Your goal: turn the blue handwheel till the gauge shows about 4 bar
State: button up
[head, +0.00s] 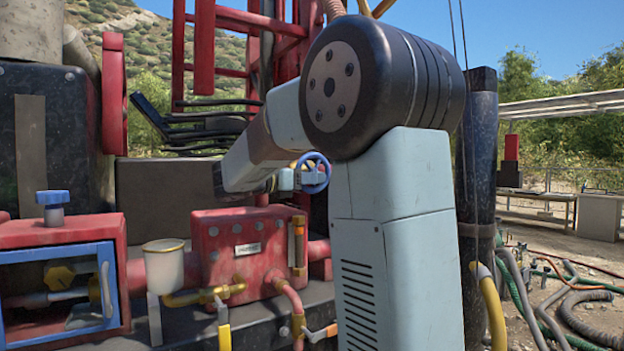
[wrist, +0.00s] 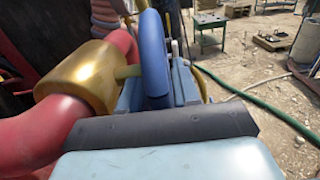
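The blue handwheel (head: 316,172) stands upright behind my arm in the head view, near the red pump block. In the wrist view its thick blue rim (wrist: 153,58) rises between the two grey fingers of my gripper (wrist: 157,88). The fingers lie close against both sides of the rim, and my gripper looks shut on it. A brass valve body (wrist: 80,78) with a short stem sits left of the wheel, on a red pipe (wrist: 45,135). In the head view my arm hides much of the gripper. No gauge face can be made out in either view.
A red block (head: 245,250) with brass fittings, a white cup (head: 164,268) and a blue-framed red box (head: 60,280) stand left of my arm. Hoses (head: 580,310) lie on the ground at right. A green hose (wrist: 275,115) crosses open ground.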

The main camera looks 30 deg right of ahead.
grip_shut()
jog(key=shift+y, duration=0.3)
jog(key=y, duration=0.3)
jog(key=shift+a+r, duration=0.15)
jog(key=shift+r, duration=0.1)
jog(key=y, duration=0.4)
jog(key=shift+a+r, duration=0.1)
jog(key=shift+r, duration=0.05)
jog(key=y, duration=0.3)
jog(key=shift+r+y, duration=0.2)
jog(key=shift+y, duration=0.1)
jog(key=shift+r+y, duration=0.15)
jog(key=shift+y, duration=1.55)
